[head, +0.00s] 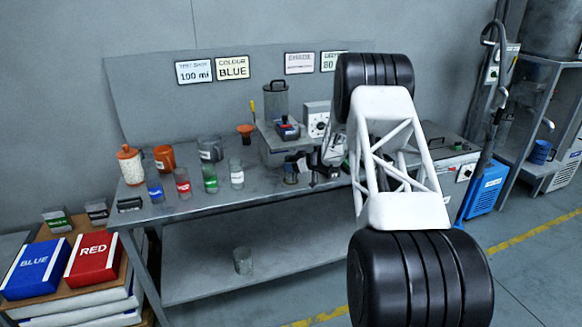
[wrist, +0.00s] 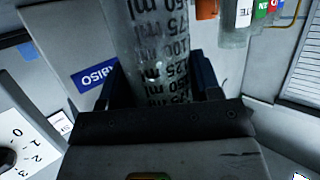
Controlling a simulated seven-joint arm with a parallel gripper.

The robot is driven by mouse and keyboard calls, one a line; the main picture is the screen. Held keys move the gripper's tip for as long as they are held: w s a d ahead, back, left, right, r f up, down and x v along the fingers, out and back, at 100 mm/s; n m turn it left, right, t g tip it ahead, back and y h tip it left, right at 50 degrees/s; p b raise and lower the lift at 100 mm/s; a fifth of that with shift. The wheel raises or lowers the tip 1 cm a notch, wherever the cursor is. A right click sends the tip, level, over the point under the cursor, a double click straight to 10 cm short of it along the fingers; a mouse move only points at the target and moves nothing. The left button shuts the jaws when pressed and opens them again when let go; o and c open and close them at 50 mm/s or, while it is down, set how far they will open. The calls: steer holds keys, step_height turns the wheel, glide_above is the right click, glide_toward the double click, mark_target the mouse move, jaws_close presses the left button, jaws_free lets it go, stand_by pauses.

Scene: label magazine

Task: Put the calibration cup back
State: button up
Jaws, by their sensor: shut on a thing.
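A clear graduated cup (wrist: 160,50) with black ml marks stands between the two dark fingers of my gripper (wrist: 163,85) in the wrist view. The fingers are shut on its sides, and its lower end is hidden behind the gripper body. In the head view my gripper (head: 303,162) is low over the right part of the bench, and a small clear vessel (head: 290,174) shows at its fingers. I cannot tell whether this vessel touches the bench top.
Several labelled bottles stand left on the bench (head: 255,198), including a white-labelled one (head: 237,174) nearest my gripper. A clear beaker (head: 243,261) stands on the lower shelf.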

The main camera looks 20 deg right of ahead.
steer(key=shift+r, duration=0.5)
steer(key=shift+s+d+r, duration=0.1)
steer(key=shift+d+r, duration=0.05)
steer(key=shift+r, duration=0.05)
steer(key=s+d, duration=1.2)
steer(key=shift+s+d, duration=0.25)
steer(key=shift+a, duration=0.15)
steer(key=w+a, duration=0.1)
steer(key=a, duration=1.1)
steer(key=shift+w+a+r, duration=0.15)
steer(key=shift+w, duration=0.1)
steer(key=w+a, duration=0.9)
steer(key=shift+w+a, duration=0.25)
steer(key=shift+w, duration=0.05)
